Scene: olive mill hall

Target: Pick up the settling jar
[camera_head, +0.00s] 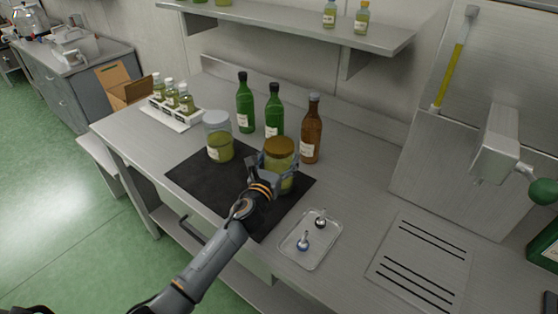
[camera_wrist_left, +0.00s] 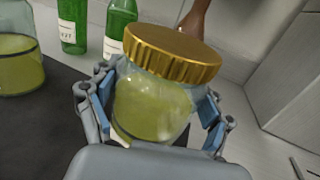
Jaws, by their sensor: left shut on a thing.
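A glass jar with a gold lid (camera_head: 280,147) and yellow-green liquid is at the right part of the black mat (camera_head: 190,174). My left gripper (camera_head: 279,171) has its fingers closed around the jar's body, below the lid. In the left wrist view the gold-lidded jar (camera_wrist_left: 150,98) sits between the blue finger pads, with one finger on each side. I cannot tell whether its base touches the mat. A second jar with a pale lid (camera_head: 218,138) and similar liquid stands on the mat to the left. My right gripper is not in view.
Two green bottles (camera_head: 245,108) and a brown bottle (camera_head: 311,135) stand close behind the held jar. A small metal tray (camera_head: 290,257) with two small items lies to the right. A rack of small bottles (camera_head: 170,116) is at the back left. A shelf (camera_head: 300,20) hangs above.

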